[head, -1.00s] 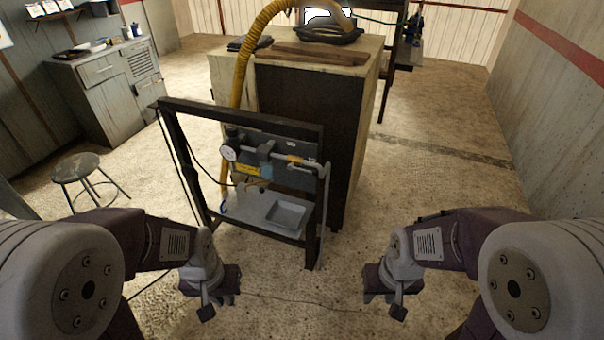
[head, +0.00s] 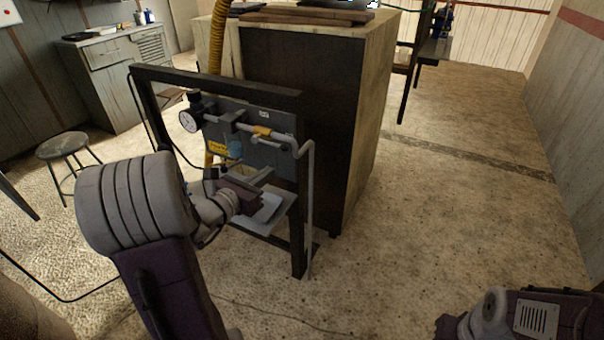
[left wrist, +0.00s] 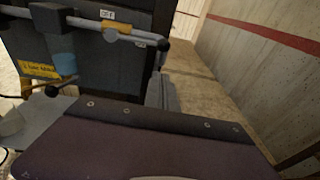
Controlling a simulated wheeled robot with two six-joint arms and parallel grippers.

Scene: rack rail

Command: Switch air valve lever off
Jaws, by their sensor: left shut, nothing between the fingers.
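The air valve (head: 262,131) is a yellow-bodied fitting on the grey horizontal pipe across a dark panel. A thin lever (head: 288,146) seems to sit at its right, near the pipe's bend. In the left wrist view the yellow valve body (left wrist: 117,28) is at top centre, with a dark knob (left wrist: 162,47) to its right; a label above it seems to read OFF. My left gripper (head: 264,178) is shut and empty, below the valve in front of the panel, apart from it. My right gripper (head: 448,326) is partly visible at the bottom right; its fingers are unclear.
A dark frame (head: 215,82) surrounds the panel, and a grey vertical pipe (head: 310,210) runs down its right side. A large cabinet (head: 300,95) stands behind. Floor to the right is clear.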

